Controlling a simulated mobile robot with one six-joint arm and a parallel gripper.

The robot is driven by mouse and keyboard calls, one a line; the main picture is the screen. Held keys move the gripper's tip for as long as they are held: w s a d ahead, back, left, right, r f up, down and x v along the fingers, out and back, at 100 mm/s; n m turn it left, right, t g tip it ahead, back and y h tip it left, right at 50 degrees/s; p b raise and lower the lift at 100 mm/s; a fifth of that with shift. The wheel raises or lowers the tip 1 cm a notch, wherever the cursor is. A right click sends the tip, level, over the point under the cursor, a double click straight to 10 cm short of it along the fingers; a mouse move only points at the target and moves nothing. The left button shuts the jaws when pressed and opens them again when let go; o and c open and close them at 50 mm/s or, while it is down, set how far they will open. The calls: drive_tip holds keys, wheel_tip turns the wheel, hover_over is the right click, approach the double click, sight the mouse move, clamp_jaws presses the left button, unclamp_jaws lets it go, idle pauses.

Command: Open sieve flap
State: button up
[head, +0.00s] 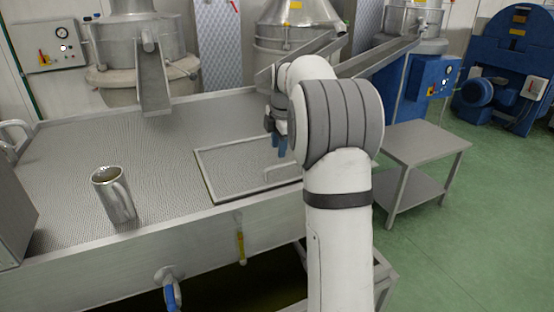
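The sieve flap (235,168) is a framed rectangular perforated panel, lying flat in the perforated top of the steel basin (150,190). A thin bent bar handle (268,176) shows near its front right; its right end is hidden behind my arm. My gripper (279,146), with blue fingertips, points down above the back right part of the flap, behind the handle in the picture. It appears apart from the handle, but its exact height is unclear. The fingers are small and partly covered by my arm, so I cannot tell whether they are open.
A steel jug (113,194) stands on the sieve top at left. A chute (153,80) reaches over the back edge. A blue-handled valve (172,291) is on the front. A low steel table (428,144) stands at right beside open green floor.

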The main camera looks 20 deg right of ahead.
sight(276, 166)
drive_tip(key=f, duration=0.3)
drive_tip(key=w+f, duration=0.1)
drive_tip(key=f, duration=0.2)
drive_tip(key=shift+w+a+f, duration=0.1)
drive_tip(key=shift+w+f, duration=0.05)
clamp_jaws()
idle(0.3)
